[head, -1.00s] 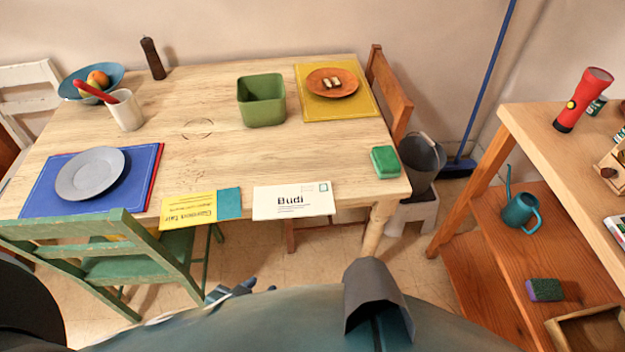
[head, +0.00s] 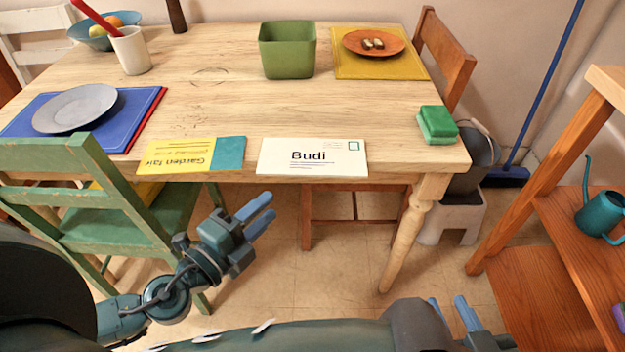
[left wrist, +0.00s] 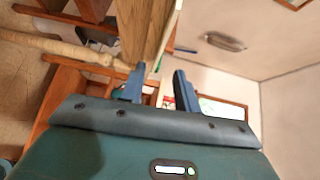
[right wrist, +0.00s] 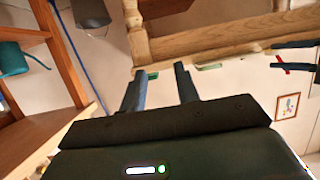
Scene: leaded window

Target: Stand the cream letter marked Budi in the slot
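The cream letter marked Budi (head: 312,160) lies flat at the front edge of the wooden table, its near side at or slightly past the edge. A yellow and teal card marked Garden fair (head: 190,156) lies to its left. My left gripper (head: 265,207) is open and empty, in front of the table and below the letter, apart from it. Its two fingers stand apart in the left wrist view (left wrist: 158,80). My right gripper (head: 451,302) is open and empty, low at the bottom right; it also shows in the right wrist view (right wrist: 158,80). I cannot make out the slot.
A green chair (head: 75,190) stands at the front left of the table (head: 215,105). A green sponge-like block (head: 437,125) sits on the right corner, a green bin (head: 287,50) behind. A wooden shelf (head: 545,290) with a teal watering can (head: 603,212) stands right.

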